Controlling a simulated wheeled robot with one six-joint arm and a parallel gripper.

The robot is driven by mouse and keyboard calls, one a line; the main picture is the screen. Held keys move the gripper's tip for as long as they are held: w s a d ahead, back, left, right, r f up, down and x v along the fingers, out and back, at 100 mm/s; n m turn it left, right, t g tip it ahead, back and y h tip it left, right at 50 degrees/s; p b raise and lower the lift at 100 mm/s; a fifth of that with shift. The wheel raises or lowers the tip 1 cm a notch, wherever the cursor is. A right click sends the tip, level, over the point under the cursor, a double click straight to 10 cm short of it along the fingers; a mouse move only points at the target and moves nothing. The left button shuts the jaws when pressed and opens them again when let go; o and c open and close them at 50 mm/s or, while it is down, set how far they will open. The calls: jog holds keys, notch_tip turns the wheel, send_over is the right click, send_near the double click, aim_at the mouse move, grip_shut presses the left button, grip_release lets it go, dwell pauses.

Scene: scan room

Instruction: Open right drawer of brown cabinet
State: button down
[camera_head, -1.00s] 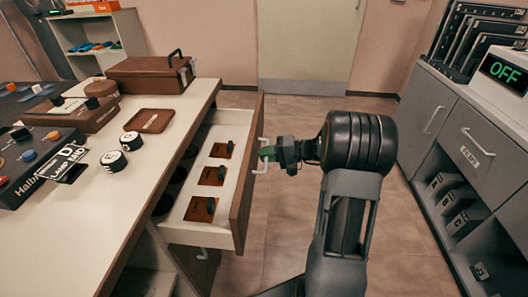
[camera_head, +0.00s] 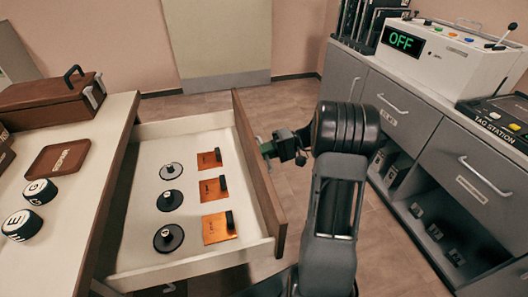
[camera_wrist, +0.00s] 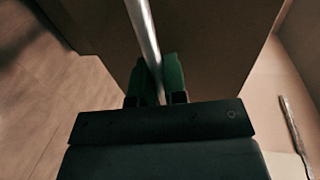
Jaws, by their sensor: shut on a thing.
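The drawer (camera_head: 262,185) of the white-topped cabinet (camera_head: 78,220) is pulled far out, its brown front facing right in the head view. Inside lie round dark-handled pieces (camera_head: 170,200) in one row and orange plates (camera_head: 216,228) with black grips in another. My gripper (camera_head: 268,148) is at the outer side of the drawer front. In the wrist view, the green fingertips of my gripper (camera_wrist: 157,80) are closed around the metal bar handle (camera_wrist: 143,32). In the head view the handle is mostly hidden by my gripper.
A brown box (camera_head: 45,100) and a brown tray (camera_head: 58,158) stand on the cabinet top, with round lettered pieces (camera_head: 38,192) nearby. A grey cabinet (camera_head: 400,110) with drawers and a machine showing OFF (camera_head: 455,60) stands at right. Bare floor (camera_head: 195,103) lies behind the drawer.

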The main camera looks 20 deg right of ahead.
jog(key=shift+s, duration=0.1)
jog(key=c, duration=1.2)
grip_release()
jog(key=p+v, duration=0.3)
jog(key=v, duration=1.1)
